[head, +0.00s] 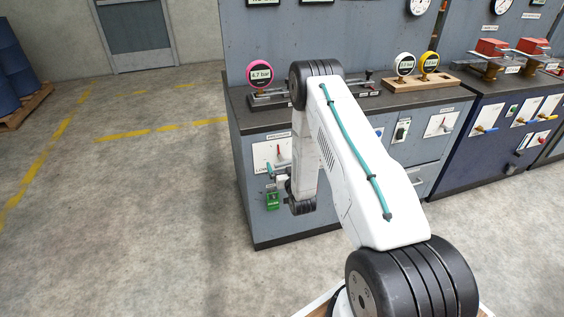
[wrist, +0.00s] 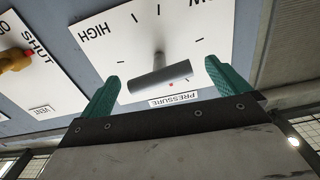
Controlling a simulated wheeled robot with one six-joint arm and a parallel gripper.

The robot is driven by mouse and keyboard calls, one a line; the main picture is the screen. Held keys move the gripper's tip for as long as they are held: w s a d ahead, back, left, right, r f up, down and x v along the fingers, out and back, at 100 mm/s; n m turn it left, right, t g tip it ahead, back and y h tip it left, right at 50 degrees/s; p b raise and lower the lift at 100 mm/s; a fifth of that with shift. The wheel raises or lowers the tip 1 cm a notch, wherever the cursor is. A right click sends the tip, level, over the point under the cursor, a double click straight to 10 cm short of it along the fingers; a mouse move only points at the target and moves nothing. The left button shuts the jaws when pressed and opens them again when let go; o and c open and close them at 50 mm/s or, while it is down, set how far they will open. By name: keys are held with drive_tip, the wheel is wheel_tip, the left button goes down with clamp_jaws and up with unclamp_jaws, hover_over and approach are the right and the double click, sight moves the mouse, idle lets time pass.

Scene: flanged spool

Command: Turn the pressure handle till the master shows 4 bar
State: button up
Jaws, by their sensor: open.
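The pressure handle (wrist: 160,78) is a grey bar on a stem in the wrist view, on a white plate (wrist: 120,58) marked HIGH at the left. My gripper (wrist: 161,74) is open, with one teal finger on each side of the handle and a gap to it on both sides. In the head view my gripper (head: 275,173) is at the white plate (head: 263,155) on the cabinet front, and the handle is hard to make out. A pink-ringed gauge (head: 261,74) on the bench reads 4.7 bar; no label on it is readable.
White (head: 404,64) and yellow (head: 429,63) gauges stand on a wooden board at the right; their digits are too small to read surely. A valve with a brass and red handle (wrist: 14,60) is beside the pressure plate. The floor left of the cabinet is clear.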

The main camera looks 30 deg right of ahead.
sight(282, 159)
drive_tip(key=shift+x, duration=1.5)
drive_tip(key=c, duration=0.8)
drive_tip(key=n, duration=0.5)
drive_tip(key=shift+c, duration=0.2)
drive_tip(key=o, duration=0.8)
drive_tip(key=shift+a, duration=0.1)
drive_tip(key=shift+o, duration=0.2)
drive_tip(key=shift+s, duration=0.1)
drive_tip(key=v, duration=0.7)
drive_tip(key=shift+s, duration=0.3)
